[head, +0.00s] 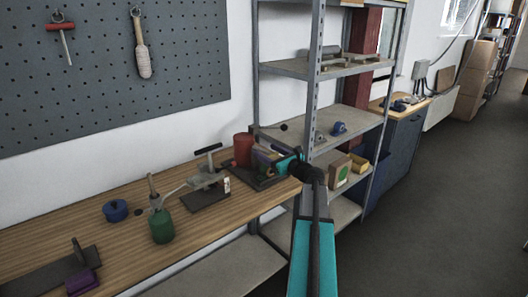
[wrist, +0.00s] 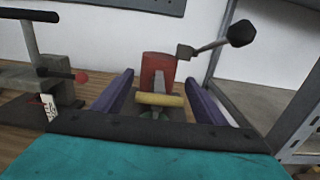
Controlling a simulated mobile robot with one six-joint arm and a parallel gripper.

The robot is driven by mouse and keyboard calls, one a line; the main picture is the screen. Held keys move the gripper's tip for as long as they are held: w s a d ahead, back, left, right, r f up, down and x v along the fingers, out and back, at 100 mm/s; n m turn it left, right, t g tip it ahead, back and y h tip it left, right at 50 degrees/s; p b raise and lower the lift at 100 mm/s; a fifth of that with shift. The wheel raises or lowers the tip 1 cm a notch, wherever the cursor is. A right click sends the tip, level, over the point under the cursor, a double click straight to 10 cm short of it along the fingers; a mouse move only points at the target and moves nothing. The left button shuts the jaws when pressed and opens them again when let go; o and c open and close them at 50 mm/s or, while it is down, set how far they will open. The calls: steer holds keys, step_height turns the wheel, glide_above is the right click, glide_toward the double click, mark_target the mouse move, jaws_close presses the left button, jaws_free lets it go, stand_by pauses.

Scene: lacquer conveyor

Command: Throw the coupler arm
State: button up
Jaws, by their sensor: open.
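A grey lever with a black ball knob (wrist: 241,33) rises to the right from a small block beside a red body (wrist: 158,68) in the wrist view. It looks like the coupler arm, though no label shows. The knob also shows in the head view (head: 283,127), near a red cylinder (head: 243,150). My gripper (wrist: 160,82) is open, its purple fingers spread on either side of the red body and a yellow roller (wrist: 160,99). The knob is beyond the right finger and apart from it. In the head view my gripper (head: 264,157) partly hides the machine's base.
A grey T-handled device (head: 206,180) stands left of my gripper. A green pot (head: 161,227), blue pot (head: 116,210) and purple block (head: 83,283) are on the wooden bench (head: 60,229). A metal shelf post (head: 313,80) stands close on the right.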

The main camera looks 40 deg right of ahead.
steer(key=shift+w+d, duration=0.1)
steer(key=shift+w, duration=0.55)
